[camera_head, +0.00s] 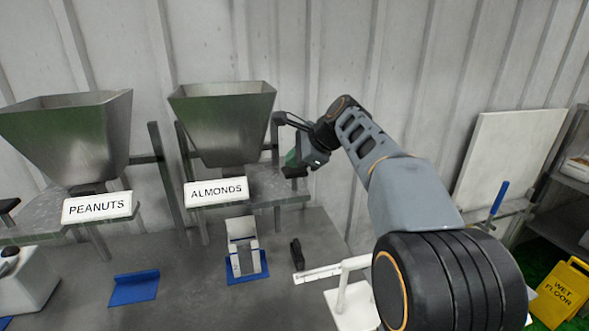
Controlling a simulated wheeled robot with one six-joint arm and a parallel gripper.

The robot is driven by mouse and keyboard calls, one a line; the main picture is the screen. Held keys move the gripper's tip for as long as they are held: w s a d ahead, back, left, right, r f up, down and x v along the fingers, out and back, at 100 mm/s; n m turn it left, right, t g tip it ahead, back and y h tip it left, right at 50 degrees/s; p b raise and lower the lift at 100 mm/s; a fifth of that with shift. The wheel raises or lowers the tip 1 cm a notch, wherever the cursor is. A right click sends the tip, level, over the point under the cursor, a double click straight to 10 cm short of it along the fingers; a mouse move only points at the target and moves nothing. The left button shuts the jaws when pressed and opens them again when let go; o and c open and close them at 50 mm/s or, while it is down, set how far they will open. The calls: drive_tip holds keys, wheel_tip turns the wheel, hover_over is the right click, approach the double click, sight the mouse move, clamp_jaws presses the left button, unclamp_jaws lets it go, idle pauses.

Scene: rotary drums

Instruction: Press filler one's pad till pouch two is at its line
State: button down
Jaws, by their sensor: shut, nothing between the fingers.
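Two steel hopper fillers stand against the wall: one labelled PEANUTS (65,135) on the left and one labelled ALMONDS (225,120) in the middle. Neither shows a number. A pale pouch-like holder (243,252) stands on a blue mat below the ALMONDS filler; its fill level and line are too small to tell. My gripper (296,168) is shut and empty at the right side of the ALMONDS filler. It is just above a small dark pad-like part (293,174) at the end of that shelf; I cannot tell whether they touch.
An empty blue mat (135,287) lies below the PEANUTS filler. A white device (28,282) stands at the left edge. A small black block (297,254) and a white stand (352,300) are right of the pouch. A yellow wet-floor sign (562,293) stands at the lower right.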

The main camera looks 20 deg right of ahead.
sight(294, 171)
drive_tip(key=shift+f+b, duration=0.8)
drive_tip(key=shift+f, duration=0.5)
idle(0.7)
drive_tip(key=shift+r, duration=0.15)
drive_tip(key=shift+r+p, duration=2)
drive_tip(key=shift+p, duration=0.25)
wheel_tip(294, 171, up, 5)
drive_tip(key=p, duration=0.5)
drive_tip(key=s+f+n+g+h, duration=0.1)
drive_tip(key=s+f+n+h, duration=0.2)
drive_tip(key=s+f+n, duration=0.5)
drive_tip(key=s+f+n+g+h, duration=0.1)
drive_tip(key=s+f+n+h, duration=0.2)
drive_tip(key=s+f+n, duration=0.6)
drive_tip(key=s+n, duration=0.1)
drive_tip(key=s, duration=0.6)
drive_tip(key=shift+s+f+n+b, duration=0.2)
drive_tip(key=shift+f+n+b, duration=0.05)
drive_tip(key=shift+n+b, duration=0.1)
